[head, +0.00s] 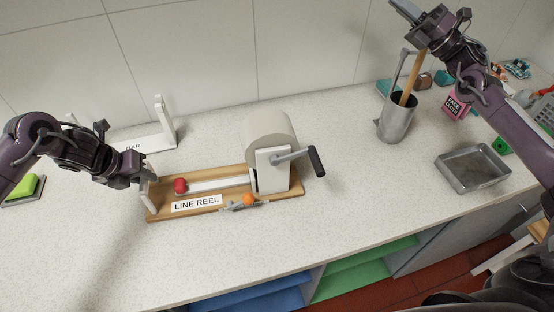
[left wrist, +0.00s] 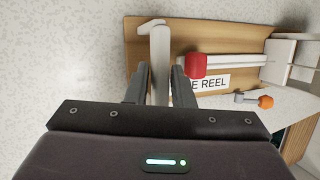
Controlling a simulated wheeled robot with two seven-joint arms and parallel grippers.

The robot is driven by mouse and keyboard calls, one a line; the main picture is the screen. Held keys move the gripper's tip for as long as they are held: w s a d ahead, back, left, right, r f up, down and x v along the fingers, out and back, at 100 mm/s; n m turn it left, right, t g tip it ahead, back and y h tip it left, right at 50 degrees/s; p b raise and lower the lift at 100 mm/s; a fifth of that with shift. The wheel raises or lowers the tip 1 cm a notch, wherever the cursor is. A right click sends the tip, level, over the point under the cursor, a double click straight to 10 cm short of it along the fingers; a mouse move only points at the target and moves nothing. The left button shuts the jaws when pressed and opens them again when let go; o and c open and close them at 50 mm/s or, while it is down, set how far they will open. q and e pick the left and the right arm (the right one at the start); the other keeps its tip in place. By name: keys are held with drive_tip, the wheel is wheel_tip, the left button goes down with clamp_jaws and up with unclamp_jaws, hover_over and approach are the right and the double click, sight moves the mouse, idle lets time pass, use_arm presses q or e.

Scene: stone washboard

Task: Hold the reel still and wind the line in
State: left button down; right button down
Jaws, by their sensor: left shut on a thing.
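The line reel is a wooden base (head: 215,209) marked LINE REEL, with a large pale drum (head: 270,132) at its right end. A crank with a black handle (head: 317,161) sticks out from the drum's white bracket. A red knob (head: 180,186) sits at the left end of a white rail. My left gripper (head: 146,174) is shut on the white upright post (head: 150,191) at the base's left end. In the left wrist view this post (left wrist: 160,50) stands between the fingers. My right gripper (head: 408,12) is raised at the upper right, away from the reel; its jaw gap is unclear.
A metal canister (head: 395,121) with a wooden utensil stands right of the reel, below my right gripper. A grey tray (head: 472,168) lies farther right. A white stand (head: 165,125) is behind the reel. The counter in front of the reel is clear.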

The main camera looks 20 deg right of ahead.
drive_tip(key=s+a+f+n+g+y, duration=0.1)
drive_tip(key=s+a+f+n+g, duration=0.15)
drive_tip(key=f, duration=0.35)
drive_tip(key=s+a+f+n+g+y, duration=0.1)
drive_tip(key=s+a+f+n+g, duration=0.1)
drive_tip(key=f+n+g, duration=0.3)
drive_tip(key=s+a+f+n+y, duration=0.1)
drive_tip(key=s+a+f+n, duration=0.15)
drive_tip(key=f, duration=0.55)
drive_tip(key=s+a+f+n+g+y, duration=0.2)
drive_tip(key=s+a+f+n+g, duration=0.3)
drive_tip(key=s+f+n+g, duration=0.45)
drive_tip(key=a+r+m+t, duration=0.1)
drive_tip(key=a+t, duration=0.1)
drive_tip(key=a, duration=0.6)
drive_tip(key=shift+s+a+r, duration=0.2)
drive_tip(key=shift+s+r, duration=0.1)
drive_tip(key=shift+s, duration=0.1)
drive_tip(key=shift+r+m, duration=0.1)
drive_tip(key=shift+m, duration=0.15)
drive_tip(key=shift+r+h, duration=0.3)
drive_tip(key=shift+r, duration=0.1)
